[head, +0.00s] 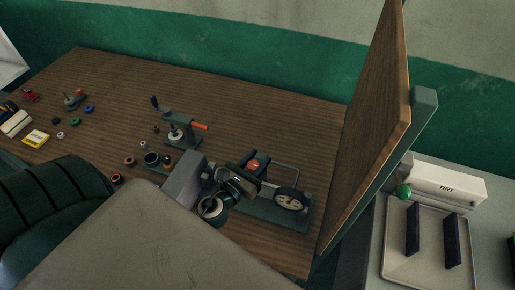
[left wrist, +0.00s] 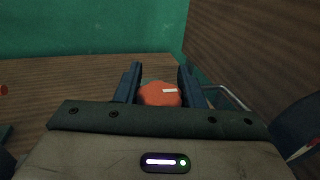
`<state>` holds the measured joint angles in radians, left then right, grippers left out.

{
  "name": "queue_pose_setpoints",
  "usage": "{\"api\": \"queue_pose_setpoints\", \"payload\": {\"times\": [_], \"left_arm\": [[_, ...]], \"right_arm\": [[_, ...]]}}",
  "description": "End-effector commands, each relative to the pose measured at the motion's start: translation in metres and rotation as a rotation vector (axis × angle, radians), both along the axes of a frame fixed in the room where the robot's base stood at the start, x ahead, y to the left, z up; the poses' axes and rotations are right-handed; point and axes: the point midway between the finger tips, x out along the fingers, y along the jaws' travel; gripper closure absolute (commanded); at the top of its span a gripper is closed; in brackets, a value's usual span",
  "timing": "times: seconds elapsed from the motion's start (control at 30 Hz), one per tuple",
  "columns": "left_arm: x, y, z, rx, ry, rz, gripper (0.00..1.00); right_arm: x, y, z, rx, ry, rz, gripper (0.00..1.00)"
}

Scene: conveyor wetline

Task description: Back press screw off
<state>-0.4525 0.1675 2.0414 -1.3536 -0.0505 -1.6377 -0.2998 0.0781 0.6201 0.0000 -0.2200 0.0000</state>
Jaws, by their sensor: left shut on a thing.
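The press screw's round orange-red knob (head: 252,164) sits on a dark press fixture with a grey base (head: 262,212) on the wooden bench. In the left wrist view the knob (left wrist: 160,96) lies between the two dark fingers, with a short white mark lying nearly level across its top. My left gripper (head: 243,175) is shut on the knob. The screw's shaft below the knob is hidden. A round dial gauge (head: 290,200) stands at the right end of the fixture.
A small lever press (head: 181,132) with a red handle stands behind left. Several small rings and caps, and a yellow block (head: 36,138), lie at left. A tall wooden panel (head: 372,120) rises close at right. A tray (head: 432,262) sits beyond it. The bench's back middle is clear.

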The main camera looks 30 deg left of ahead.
Motion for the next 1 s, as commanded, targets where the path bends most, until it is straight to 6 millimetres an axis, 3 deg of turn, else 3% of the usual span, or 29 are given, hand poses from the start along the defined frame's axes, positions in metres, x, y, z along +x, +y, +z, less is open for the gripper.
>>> {"api": "queue_pose_setpoints", "payload": {"times": [0.73,0.77,0.87,1.0], "left_arm": [[0.0003,0.0008,-0.0004,0.001,0.009,0.052,0.87],[0.0003,0.0008,-0.0004,0.001,0.009,0.052,0.63],[0.0003,0.0008,-0.0005,0.001,0.01,0.052,0.43],[0.0002,0.0008,-0.0005,0.001,0.01,0.052,0.43]], "right_arm": [[-0.0001,-0.0012,0.0003,-0.001,0.0,0.001,0.64],[-0.0002,-0.0014,0.0003,-0.001,0.0,0.001,0.64],[-0.0002,-0.002,0.0002,-0.002,0.0,0.001,0.64],[-0.0001,-0.0026,0.0003,-0.003,0.0,0.001,0.64]]}}
